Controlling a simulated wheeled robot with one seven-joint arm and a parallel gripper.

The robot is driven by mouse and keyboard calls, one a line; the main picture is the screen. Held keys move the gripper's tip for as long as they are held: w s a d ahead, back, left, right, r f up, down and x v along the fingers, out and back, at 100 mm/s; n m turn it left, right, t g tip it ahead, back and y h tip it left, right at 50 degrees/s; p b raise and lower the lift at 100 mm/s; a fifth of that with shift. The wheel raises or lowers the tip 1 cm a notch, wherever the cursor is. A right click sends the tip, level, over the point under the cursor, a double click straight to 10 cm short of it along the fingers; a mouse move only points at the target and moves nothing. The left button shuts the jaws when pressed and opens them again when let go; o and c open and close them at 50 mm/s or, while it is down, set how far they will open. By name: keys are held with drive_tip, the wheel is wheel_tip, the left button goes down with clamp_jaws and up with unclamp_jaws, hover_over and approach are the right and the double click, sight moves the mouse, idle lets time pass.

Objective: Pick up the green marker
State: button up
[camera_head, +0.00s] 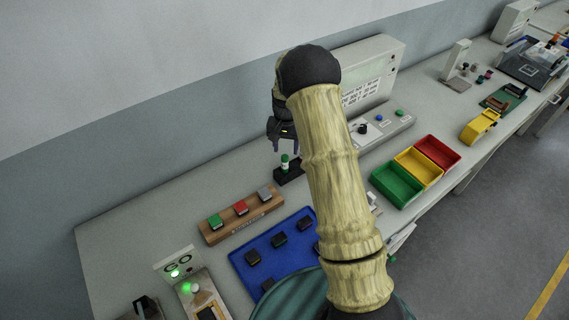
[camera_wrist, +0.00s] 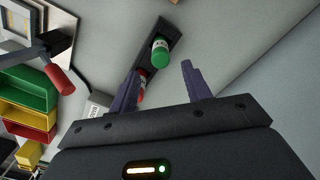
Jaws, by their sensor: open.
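The green marker (camera_head: 285,161) stands upright in a small black holder (camera_head: 289,175) near the back of the bench. In the wrist view the green marker (camera_wrist: 160,54) sits in the black holder (camera_wrist: 172,37), ahead of the fingertips and roughly between their lines. A red-capped marker (camera_wrist: 142,83) stands beside it in the holder, partly hidden by the left finger. My gripper (camera_head: 284,146) is open above the holder; in the wrist view my gripper (camera_wrist: 160,78) has purple fingers spread apart with nothing between the tips.
A wooden block with green, red and grey buttons (camera_head: 240,215) and a blue tray (camera_head: 240,262) lie in front. Green, yellow and red bins (camera_head: 437,152) stand to the right. A grey panel box (camera_head: 385,70) stands behind my arm. The back wall is close to the holder.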

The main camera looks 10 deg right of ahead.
sight(285, 156)
drive_tip(key=shift+d, duration=0.3)
drive_tip(key=shift+s+a+f, duration=0.1)
drive_tip(key=shift+s+a+f+p, duration=0.1)
drive_tip(key=shift+a+f+p, duration=0.1)
drive_tip(key=shift+f+p, duration=0.8)
drive_tip(key=shift+a+f+p, duration=0.15)
drive_tip(key=shift+f+p, duration=0.25)
drive_tip(key=shift+f, duration=1.1)
clamp_jaws()
